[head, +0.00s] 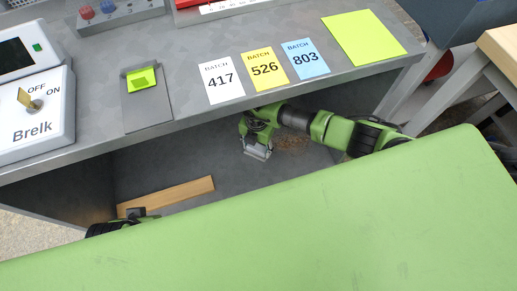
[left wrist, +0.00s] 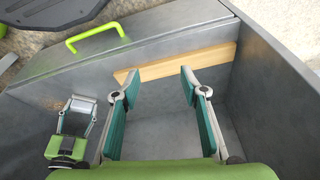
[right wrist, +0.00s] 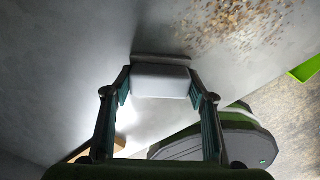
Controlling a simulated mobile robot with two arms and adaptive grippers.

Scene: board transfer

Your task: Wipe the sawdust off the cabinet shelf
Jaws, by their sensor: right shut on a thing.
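The cabinet shelf (head: 224,182) is a grey surface under the counter. Brown sawdust (head: 292,144) lies on it beside my right gripper (head: 257,152); it shows as a speckled patch in the right wrist view (right wrist: 238,25). My right gripper is shut on a pale grey block (right wrist: 160,80), whose far edge is at or close to the shelf; contact is unclear. The block is just left of the sawdust in that view. My left gripper (left wrist: 160,83) is open and empty inside the cabinet, with its fingers wide apart. In the head view it is mostly hidden.
A wooden board (head: 166,196) lies along the left of the shelf, near my left gripper; it also shows in the left wrist view (left wrist: 178,63). The counter (head: 190,112) overhangs the shelf. A large green surface hides the lower head view. The middle of the shelf is clear.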

